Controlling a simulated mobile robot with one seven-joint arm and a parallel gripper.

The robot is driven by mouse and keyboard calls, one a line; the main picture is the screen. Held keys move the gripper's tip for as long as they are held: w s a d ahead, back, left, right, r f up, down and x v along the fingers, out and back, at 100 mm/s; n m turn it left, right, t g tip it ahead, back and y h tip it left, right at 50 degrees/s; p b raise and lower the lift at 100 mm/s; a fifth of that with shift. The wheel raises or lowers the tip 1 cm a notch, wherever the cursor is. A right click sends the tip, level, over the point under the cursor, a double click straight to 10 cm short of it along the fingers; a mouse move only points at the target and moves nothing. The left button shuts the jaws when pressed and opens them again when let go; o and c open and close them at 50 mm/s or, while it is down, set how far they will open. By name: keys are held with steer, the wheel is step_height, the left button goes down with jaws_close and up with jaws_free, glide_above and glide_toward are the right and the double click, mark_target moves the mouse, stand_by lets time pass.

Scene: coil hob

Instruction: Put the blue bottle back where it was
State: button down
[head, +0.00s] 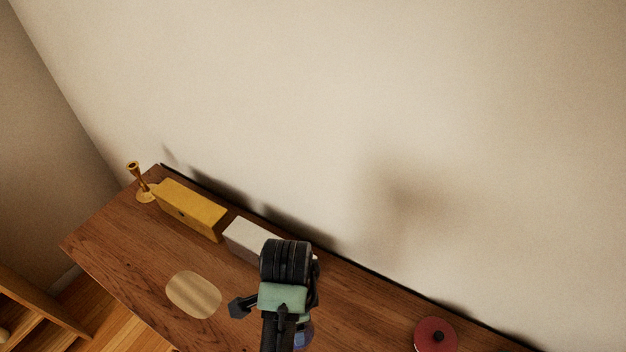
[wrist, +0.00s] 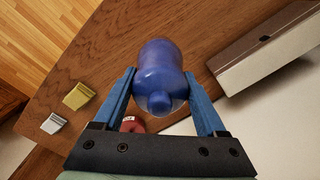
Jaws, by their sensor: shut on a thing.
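The blue bottle (wrist: 160,65) is between the two blue fingers of my gripper (wrist: 159,78) in the wrist view. My gripper is shut on its sides, and the bottle's narrow end points toward the palm. In the head view only a small blue part of the bottle (head: 304,336) shows beside my arm at the bottom edge. My arm hides the rest there, including the fingertips. I cannot tell whether the bottle touches the wooden top (head: 130,255) or is held above it.
A brass candlestick (head: 139,182), a yellow box (head: 190,208) and a whitish box (head: 246,238) stand along the wall. A pale rounded mat (head: 194,294) lies bare on the wood. A red round thing (head: 436,336) is at right. The wrist view shows small yellow (wrist: 79,95) and grey (wrist: 53,123) things.

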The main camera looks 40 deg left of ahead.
step_height(320, 180, down, 4)
steer(key=shift+a+r, duration=0.1)
steer(key=shift+f+p, duration=0.45)
steer(key=shift+f, duration=1.75)
steer(key=shift+f, duration=0.2)
jaws_free()
steer(key=shift+r, duration=0.1)
